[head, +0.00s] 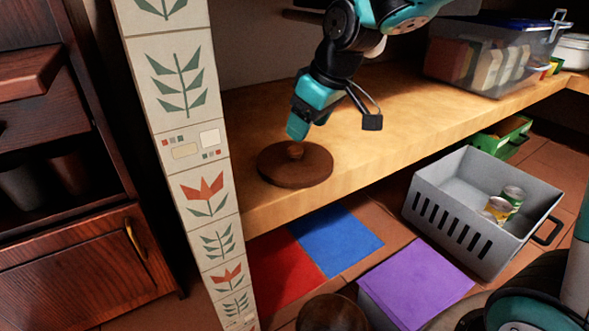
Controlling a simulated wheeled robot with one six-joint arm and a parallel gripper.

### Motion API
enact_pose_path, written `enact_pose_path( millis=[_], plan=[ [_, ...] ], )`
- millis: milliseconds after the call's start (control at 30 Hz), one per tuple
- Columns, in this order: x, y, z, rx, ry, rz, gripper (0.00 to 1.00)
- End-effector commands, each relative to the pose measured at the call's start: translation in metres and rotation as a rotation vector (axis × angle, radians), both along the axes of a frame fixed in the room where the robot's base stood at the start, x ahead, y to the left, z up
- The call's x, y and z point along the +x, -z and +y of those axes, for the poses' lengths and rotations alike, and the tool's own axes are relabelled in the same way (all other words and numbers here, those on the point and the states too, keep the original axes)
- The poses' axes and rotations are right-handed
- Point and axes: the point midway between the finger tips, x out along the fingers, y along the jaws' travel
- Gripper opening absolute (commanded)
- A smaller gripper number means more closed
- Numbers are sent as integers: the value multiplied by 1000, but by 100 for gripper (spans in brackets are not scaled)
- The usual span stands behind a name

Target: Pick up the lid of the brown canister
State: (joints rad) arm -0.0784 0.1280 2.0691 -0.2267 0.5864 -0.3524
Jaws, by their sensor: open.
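A round, dark brown wooden lid (318,168) with a small knob (295,151) lies flat near the front left end of the light wood shelf. I cannot make out canister walls under it. My gripper (334,126) is open and empty above the lid and to its right. Its teal end is close above the knob, and its black pad is off to the right over bare shelf. Whether the teal end touches the knob is hard to tell. A dark brown round object (333,313) shows at the bottom edge, cut off; I cannot tell if it is the canister.
A tiled post (187,120) stands just left of the lid. A clear lidded bin (490,60) sits on the shelf at the back right. Below are a grey crate (455,205) with cans and a purple-topped box (415,280). The shelf's middle (385,100) is clear.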

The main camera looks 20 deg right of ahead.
Motion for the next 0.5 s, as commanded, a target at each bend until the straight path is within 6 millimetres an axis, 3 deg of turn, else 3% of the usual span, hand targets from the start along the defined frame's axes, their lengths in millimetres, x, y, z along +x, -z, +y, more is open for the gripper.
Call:
enact_pose_path(
  millis=[500],
  plan=[
    [20,64,14,-1,1,1,63]
  ],
)
